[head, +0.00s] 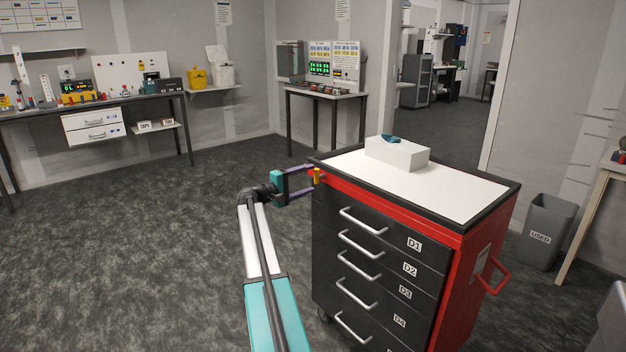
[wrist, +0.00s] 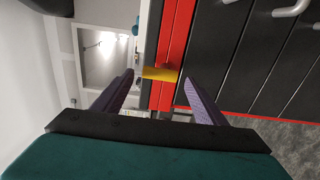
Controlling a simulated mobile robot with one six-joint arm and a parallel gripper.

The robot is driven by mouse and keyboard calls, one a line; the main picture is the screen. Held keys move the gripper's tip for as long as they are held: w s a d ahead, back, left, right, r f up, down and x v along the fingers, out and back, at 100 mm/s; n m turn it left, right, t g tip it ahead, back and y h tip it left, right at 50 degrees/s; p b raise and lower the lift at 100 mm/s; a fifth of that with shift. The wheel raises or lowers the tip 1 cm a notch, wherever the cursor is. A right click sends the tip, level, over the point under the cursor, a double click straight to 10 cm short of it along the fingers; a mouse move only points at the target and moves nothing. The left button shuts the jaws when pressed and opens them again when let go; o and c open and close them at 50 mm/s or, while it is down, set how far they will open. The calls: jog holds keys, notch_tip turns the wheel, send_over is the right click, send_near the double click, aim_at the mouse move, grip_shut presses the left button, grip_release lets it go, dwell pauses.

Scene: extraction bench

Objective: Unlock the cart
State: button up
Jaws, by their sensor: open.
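The cart (head: 330,220) is a red cabinet with black drawers and a white top, standing right of centre in the head view. A small yellow lever (head: 317,176) sticks out from the red band at its upper left front corner. My gripper (head: 311,177) is open at that corner, with its purple fingers on either side of the lever. In the wrist view the yellow lever (wrist: 160,74) lies between the two fingertips, with visible gaps to both. The red band (wrist: 176,40) and black drawer fronts are behind it.
A white box (head: 397,153) with something teal in it sits on the cart top. A red side handle (head: 497,277) juts out at right. A grey bin (head: 548,232) stands by the wall. A long bench (head: 90,106) lines the left wall. The floor at left is clear.

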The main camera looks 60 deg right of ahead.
jog(key=v, duration=0.9)
jog(key=shift+w+a, duration=0.1)
